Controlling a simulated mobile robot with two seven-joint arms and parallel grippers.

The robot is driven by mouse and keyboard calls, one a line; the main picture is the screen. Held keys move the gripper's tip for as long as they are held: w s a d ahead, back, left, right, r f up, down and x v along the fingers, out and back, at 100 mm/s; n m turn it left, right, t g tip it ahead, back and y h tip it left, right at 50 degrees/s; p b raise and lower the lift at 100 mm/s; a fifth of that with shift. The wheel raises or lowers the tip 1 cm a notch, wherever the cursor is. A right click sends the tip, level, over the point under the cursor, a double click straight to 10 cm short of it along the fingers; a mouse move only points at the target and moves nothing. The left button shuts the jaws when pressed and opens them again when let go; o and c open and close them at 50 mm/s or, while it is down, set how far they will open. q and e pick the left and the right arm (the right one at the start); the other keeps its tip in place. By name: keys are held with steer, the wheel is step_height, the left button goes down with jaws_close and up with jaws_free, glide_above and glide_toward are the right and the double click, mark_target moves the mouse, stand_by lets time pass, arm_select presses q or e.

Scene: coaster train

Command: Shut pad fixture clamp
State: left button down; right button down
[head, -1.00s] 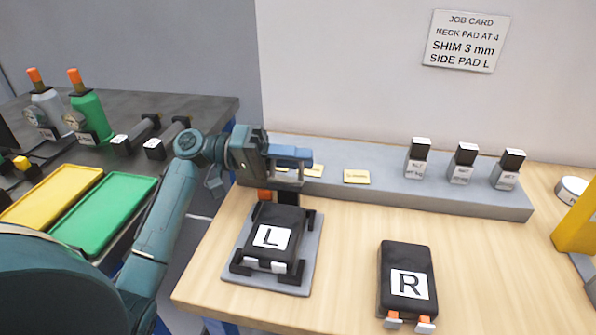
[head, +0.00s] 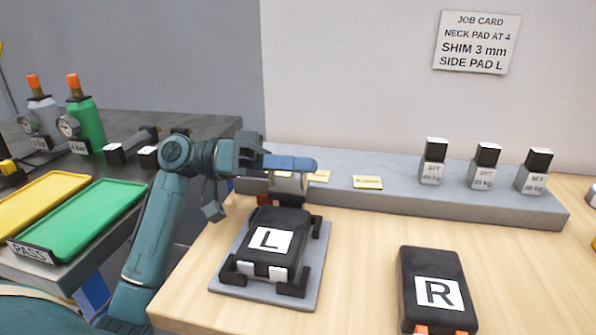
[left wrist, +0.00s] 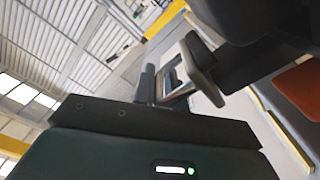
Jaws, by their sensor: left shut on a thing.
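The pad fixture is a grey plate (head: 228,283) with black corner brackets on the wooden bench. A black side pad marked L (head: 268,241) lies in it, between the brackets. My left gripper (head: 292,176) is at the fixture's back edge, just behind the pad, and is shut on what seems to be the clamp's lever. The gripper covers most of the clamp, so its exact position cannot be told. In the left wrist view an orange part (left wrist: 300,85) shows at the right edge, beside the dark finger. My right gripper is not in view.
A black pad marked R (head: 434,290) lies to the right. A grey shelf (head: 400,199) behind holds yellow shims (head: 368,182) and several grey blocks with black tops. Green (head: 85,222) and yellow trays lie at left. Bare bench separates the fixture and pad R.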

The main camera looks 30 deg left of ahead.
arm_select(q)
steer(key=shift+s+d+f, duration=0.2)
steer(key=shift+s+f, duration=0.05)
steer(key=shift+f, duration=0.15)
steer(key=c, duration=1.5)
jaws_free()
steer(key=shift+s+r, duration=0.1)
steer(key=shift+a, duration=0.1)
steer(key=shift+r, duration=0.1)
steer(key=shift+r, duration=0.2)
step_height(320, 180, up, 8)
steer(key=shift+r+p, duration=0.2)
steer(key=shift+p, duration=0.6)
steer(key=shift+r, duration=0.6)
